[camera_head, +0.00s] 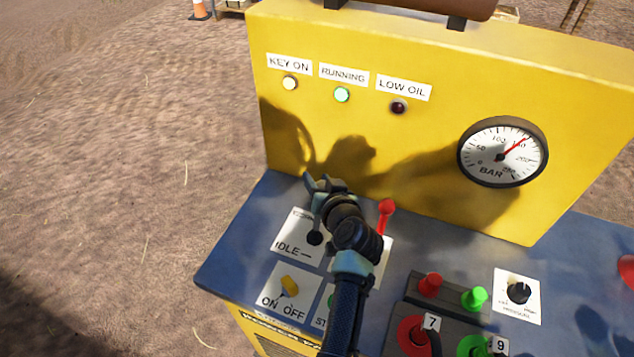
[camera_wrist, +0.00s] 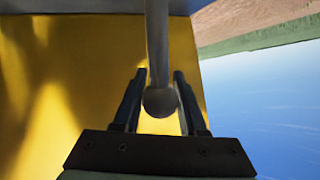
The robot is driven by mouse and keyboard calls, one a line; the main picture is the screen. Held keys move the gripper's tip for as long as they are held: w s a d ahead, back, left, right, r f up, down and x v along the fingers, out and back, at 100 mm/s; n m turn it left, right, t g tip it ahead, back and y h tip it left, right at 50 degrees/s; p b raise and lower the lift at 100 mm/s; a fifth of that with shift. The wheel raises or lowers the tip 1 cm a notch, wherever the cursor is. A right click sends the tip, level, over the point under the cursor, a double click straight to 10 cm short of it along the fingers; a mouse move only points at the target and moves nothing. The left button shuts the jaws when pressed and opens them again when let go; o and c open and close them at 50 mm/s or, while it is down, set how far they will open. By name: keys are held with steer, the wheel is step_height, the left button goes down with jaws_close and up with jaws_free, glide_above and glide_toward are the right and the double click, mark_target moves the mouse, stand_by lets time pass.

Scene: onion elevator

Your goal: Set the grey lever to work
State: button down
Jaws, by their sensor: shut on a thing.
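The grey lever (camera_wrist: 157,50) shows in the wrist view as a smooth rod from the top edge, ending in a round knob between my fingers. My gripper (camera_wrist: 160,82) is shut on it, one finger on each side. In the head view my gripper (camera_head: 323,185) is at the back left of the blue console, above the white IDLE plate (camera_head: 292,240). My arm and gripper hide much of the lever and part of that plate there. A dark round part (camera_head: 315,238) shows on the plate; I cannot tell whether it belongs to the lever.
A red lever (camera_head: 386,213) stands close to the right of my wrist. A yellow ON/OFF switch (camera_head: 289,286) is in front. The RUNNING lamp (camera_head: 342,95) glows green on the yellow panel (camera_head: 420,140). Red and green knobs and a pressure gauge (camera_head: 502,152) are to the right.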

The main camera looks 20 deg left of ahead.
steer(key=shift+s+f, duration=0.1)
steer(key=shift+f, duration=0.2)
steer(key=shift+c, duration=2.3)
jaws_free()
steer(key=shift+r, duration=0.1)
steer(key=v, duration=1.3)
